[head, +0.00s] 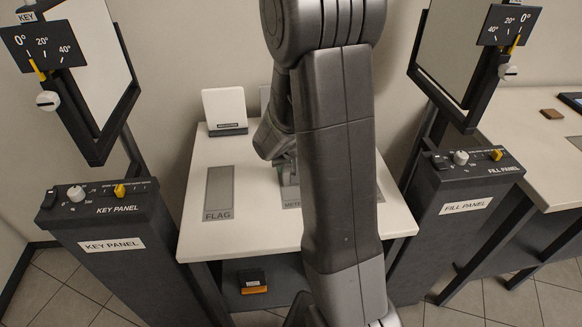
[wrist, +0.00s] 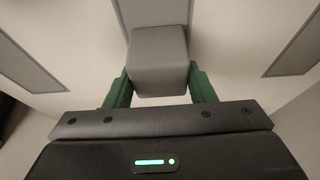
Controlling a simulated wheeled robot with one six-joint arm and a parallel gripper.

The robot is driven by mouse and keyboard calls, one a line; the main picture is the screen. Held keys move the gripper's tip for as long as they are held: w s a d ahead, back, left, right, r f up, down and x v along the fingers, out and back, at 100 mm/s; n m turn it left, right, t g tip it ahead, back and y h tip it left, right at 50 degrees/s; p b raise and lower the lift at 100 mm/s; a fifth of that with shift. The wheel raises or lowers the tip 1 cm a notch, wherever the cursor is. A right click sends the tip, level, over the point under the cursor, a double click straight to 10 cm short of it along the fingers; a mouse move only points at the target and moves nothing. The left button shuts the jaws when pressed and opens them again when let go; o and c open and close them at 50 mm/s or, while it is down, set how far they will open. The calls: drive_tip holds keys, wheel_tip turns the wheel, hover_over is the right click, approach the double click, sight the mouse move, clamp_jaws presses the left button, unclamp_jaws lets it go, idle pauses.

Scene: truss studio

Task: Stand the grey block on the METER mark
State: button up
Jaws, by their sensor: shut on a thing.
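The grey block (wrist: 160,62) sits between the two green fingers of my gripper (wrist: 160,88) in the wrist view, and the gripper is shut on it. A grey strip (wrist: 150,12) lies on the white table just beyond the block and lines up with it. In the head view the METER mark (head: 291,204) is a grey patch on the table, mostly hidden behind my arm. The block shows there as a small grey shape (head: 289,193) over that mark. I cannot tell whether its bottom touches the table.
The FLAG mark (head: 218,193) lies left on the white table (head: 245,234). A small white stand (head: 225,108) is at the back. The KEY PANEL (head: 100,205) and FILL PANEL (head: 465,179) consoles flank the table. A dark and orange item (head: 252,281) sits on the lower shelf.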

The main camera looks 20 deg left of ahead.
drive_tip(key=shift+f, duration=0.15)
drive_tip(key=o, duration=1)
drive_tip(key=shift+s+r, duration=0.1)
drive_tip(key=shift+r, duration=0.5)
drive_tip(key=v, duration=1.1)
drive_tip(key=shift+p, duration=0.45)
drive_tip(key=shift+s+d, duration=0.1)
